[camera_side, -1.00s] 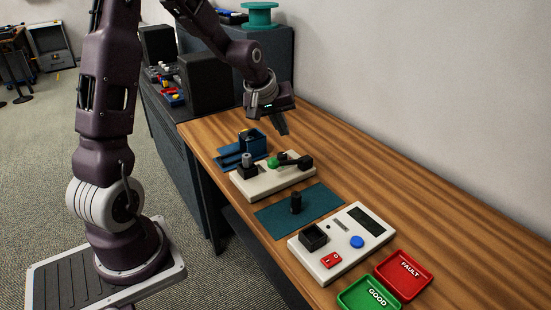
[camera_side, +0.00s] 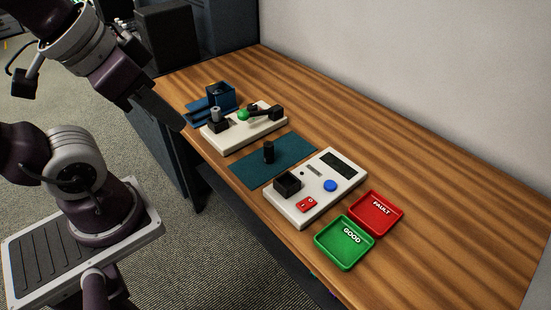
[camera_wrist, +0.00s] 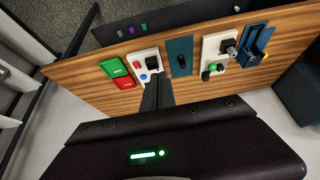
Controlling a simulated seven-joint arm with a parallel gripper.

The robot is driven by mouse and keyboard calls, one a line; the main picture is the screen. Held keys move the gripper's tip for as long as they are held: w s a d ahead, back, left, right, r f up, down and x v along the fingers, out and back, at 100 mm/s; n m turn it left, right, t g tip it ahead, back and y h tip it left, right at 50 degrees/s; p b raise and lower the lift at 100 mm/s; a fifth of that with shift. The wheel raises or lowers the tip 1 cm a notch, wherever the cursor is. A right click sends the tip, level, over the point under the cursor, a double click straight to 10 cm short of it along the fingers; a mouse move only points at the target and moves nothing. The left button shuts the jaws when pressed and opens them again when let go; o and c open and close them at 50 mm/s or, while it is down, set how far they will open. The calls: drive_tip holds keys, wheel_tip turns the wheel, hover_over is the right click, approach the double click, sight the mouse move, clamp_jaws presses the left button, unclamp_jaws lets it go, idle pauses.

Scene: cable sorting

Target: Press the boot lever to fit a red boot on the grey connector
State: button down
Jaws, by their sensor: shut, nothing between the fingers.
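The boot press is a white base (camera_side: 238,133) with a black lever arm (camera_side: 265,113) ending in a green ball knob (camera_side: 243,115). A small grey connector (camera_side: 215,114) stands upright in a black holder at the base's left end. No boot can be clearly made out on it. In the wrist view the green knob (camera_wrist: 212,67) and base (camera_wrist: 229,62) are at upper right. My gripper (camera_side: 178,124) is shut and empty, left of the press in the side view and apart from it. In the wrist view its fingers (camera_wrist: 156,80) point toward the tester.
The white tester (camera_side: 322,203) has a blue button (camera_side: 330,185). Green GOOD (camera_side: 344,262) and red FAULT (camera_side: 384,232) trays lie at front right. A blue holder (camera_side: 222,96) stands behind the press. The table's wall side is clear.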

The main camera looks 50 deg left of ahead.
drive_tip(key=w+a+r+n+g, duration=0.1)
drive_tip(key=w+r+n, duration=0.1)
drive_tip(key=w+n, duration=0.15)
drive_tip(key=n+g, duration=0.5)
drive_tip(key=n, duration=1)
hover_over(242, 110)
drive_tip(key=shift+m, duration=0.25)
wheel_tip(242, 110, down, 5)
drive_tip(key=shift+r, duration=0.1)
wheel_tip(242, 110, down, 14)
drive_tip(key=shift+f, duration=0.1)
